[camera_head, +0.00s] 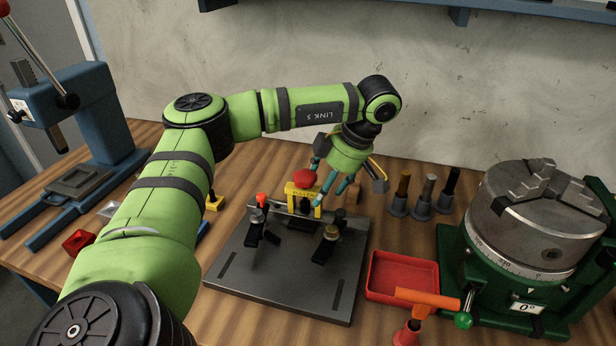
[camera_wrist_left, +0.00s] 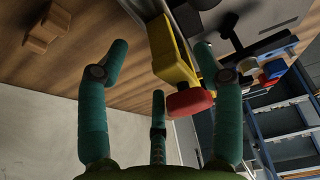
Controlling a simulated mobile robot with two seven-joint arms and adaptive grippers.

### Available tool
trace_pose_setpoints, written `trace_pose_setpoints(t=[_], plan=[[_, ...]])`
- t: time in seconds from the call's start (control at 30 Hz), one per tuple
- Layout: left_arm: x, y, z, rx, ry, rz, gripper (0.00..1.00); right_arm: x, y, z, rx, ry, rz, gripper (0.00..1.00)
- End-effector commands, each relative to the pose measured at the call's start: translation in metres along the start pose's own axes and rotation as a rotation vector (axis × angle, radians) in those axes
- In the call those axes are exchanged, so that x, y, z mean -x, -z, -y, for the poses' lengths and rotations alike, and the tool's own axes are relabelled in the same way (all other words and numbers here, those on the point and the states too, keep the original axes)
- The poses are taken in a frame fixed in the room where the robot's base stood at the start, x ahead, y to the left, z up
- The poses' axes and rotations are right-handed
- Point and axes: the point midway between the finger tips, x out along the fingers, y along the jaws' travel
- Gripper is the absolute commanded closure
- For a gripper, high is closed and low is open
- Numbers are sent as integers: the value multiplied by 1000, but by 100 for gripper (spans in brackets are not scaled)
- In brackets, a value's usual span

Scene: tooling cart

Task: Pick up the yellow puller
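The yellow puller (camera_head: 301,193) is a yellow block with a red knob on top. It stands at the back edge of the dark metal plate (camera_head: 342,283) on the bench. My left gripper (camera_head: 328,187) is just above and to the right of it, with its teal fingers spread and pointing down. In the left wrist view the yellow puller (camera_wrist_left: 171,55) and its red knob (camera_wrist_left: 189,103) appear between the spread fingers, closer to the right-hand finger. I see no clear contact. Part of the puller is hidden by a finger in the head view. My right gripper is not in view.
Black clamps (camera_head: 326,245) stand on the plate in front of the puller. A red tray (camera_head: 402,274), an orange-handled tool (camera_head: 427,299) and a green-based chuck (camera_head: 540,222) lie to the right. A blue press (camera_head: 88,112) stands left.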

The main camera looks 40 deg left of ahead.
Motion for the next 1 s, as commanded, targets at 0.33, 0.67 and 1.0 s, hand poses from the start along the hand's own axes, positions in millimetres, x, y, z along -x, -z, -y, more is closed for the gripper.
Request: trace_pose_setpoints(t=[0.33, 0.67, 1.0], plan=[[-27, 2, 1, -1, 0, 1, 34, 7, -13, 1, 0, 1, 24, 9], [-26, 2, 1, -1, 0, 1, 100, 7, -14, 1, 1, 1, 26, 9], [-24, 3, 0, 0, -2, 1, 100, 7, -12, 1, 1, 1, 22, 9]])
